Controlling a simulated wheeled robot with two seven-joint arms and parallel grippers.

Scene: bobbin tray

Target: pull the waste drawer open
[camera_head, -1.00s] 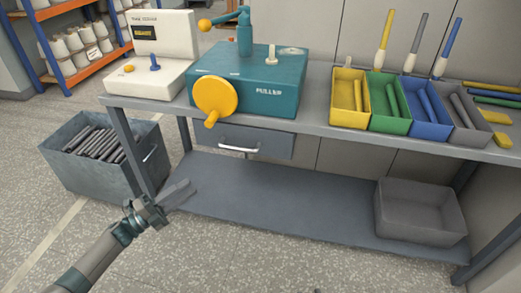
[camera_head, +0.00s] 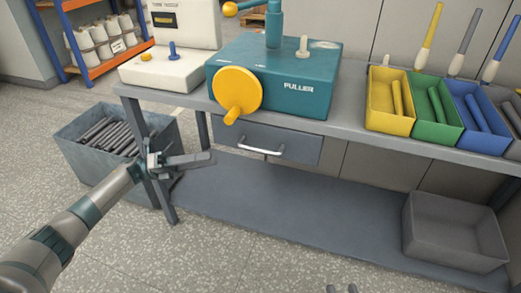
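The waste drawer (camera_head: 222,137) is a grey box front under the bench top, below the teal puller. It looks shut, with its front about level under the bench edge. Its pale bar handle (camera_head: 260,151) runs across the front. My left gripper (camera_head: 208,158) is left of the handle, near the bench's left leg, and apart from the drawer. Its fingers point right, look spread and hold nothing.
A grey bin (camera_head: 85,160) of dark rods stands left, behind my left arm. The teal puller (camera_head: 300,65) has a yellow crank wheel (camera_head: 237,92) overhanging the bench edge. A lower shelf (camera_head: 270,205) carries an empty grey bin (camera_head: 450,245) at right. Space before the drawer is clear.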

